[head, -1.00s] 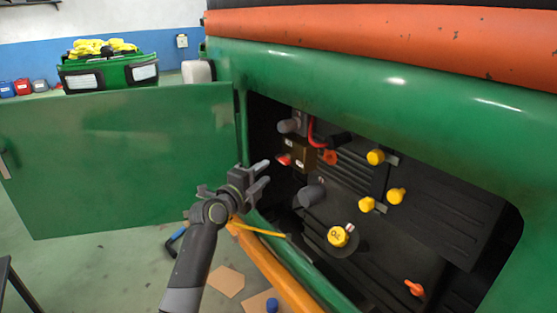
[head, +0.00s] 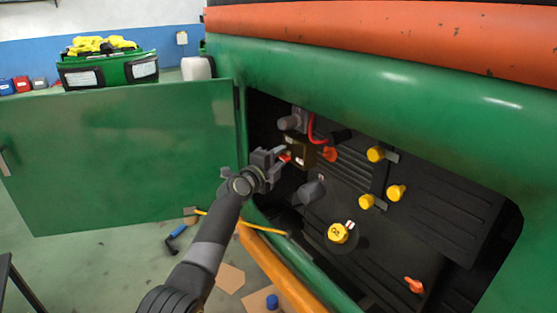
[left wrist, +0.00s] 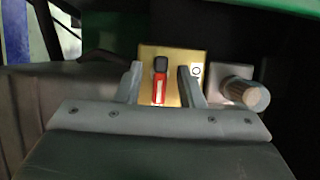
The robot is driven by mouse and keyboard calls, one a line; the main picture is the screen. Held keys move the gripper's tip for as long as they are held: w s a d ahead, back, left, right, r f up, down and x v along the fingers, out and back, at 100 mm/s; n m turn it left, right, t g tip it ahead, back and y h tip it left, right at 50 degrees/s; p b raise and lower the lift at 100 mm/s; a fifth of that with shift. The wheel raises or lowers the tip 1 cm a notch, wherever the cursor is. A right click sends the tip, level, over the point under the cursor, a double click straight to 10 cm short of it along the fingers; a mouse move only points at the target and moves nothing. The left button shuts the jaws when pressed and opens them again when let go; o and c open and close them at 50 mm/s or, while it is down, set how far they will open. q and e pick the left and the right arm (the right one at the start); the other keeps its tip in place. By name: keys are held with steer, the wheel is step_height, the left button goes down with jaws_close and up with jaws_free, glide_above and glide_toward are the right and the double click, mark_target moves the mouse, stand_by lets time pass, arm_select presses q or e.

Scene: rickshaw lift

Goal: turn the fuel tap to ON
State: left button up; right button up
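A red lever (head: 285,157) sits on a brass block (head: 299,151) inside the open engine bay; I cannot read any label naming it as the fuel tap. In the left wrist view the lever (left wrist: 159,88) has a dark pivot at its top and hangs down on the brass plate (left wrist: 175,61), with a small round mark to its right. My left gripper (head: 276,158) is open, its fingers either side of the lever with gaps showing. Contact is not visible. An orange handle (head: 330,155) is right of the block. My right gripper is not in view.
A grey cylindrical knob (left wrist: 247,95) stands close right of the plate. Yellow caps (head: 375,154) and another orange handle (head: 414,285) lie further right in the bay.

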arm_select(q)
steer(key=shift+c, duration=0.4)
jaws_close()
steer(key=shift+n, duration=0.4)
steer(key=shift+g, duration=0.3)
steer(key=shift+n, duration=0.8)
steer(key=shift+n+g+b, duration=0.45)
steer(key=shift+n+g, duration=0.55)
steer(key=shift+n, duration=0.6)
